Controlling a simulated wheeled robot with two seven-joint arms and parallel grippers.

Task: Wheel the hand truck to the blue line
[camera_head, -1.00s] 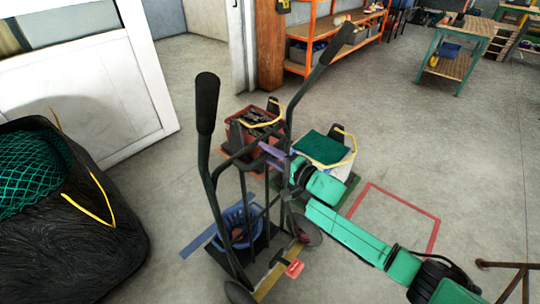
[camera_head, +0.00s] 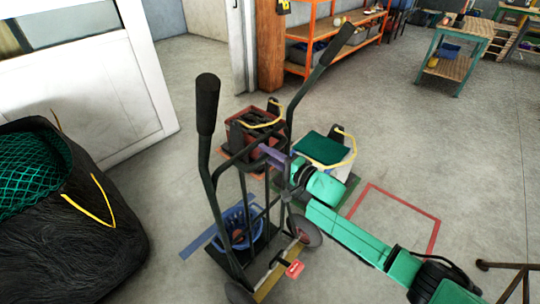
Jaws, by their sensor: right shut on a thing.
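The black hand truck (camera_head: 213,190) stands tilted in the middle of the head view, with two tall handles. A blue basket (camera_head: 238,226) shows through its frame, low down at the front. A red pedal-like part (camera_head: 294,269) and dark wheels are at its lower back. My right gripper (camera_head: 274,157) reaches in from the right and is shut on the truck's upper frame; its fingertips are partly hidden. The blue line (camera_head: 198,244) is on the floor at the left of the truck's base, partly covered by it. My left gripper is out of view.
Beyond the truck are a dark red crate (camera_head: 243,137) and a white bin with a green top (camera_head: 321,150). A red outlined square (camera_head: 432,238) is on the floor at right. A black bag with green net (camera_head: 75,240) stands at left. Orange shelves (camera_head: 307,69) are behind.

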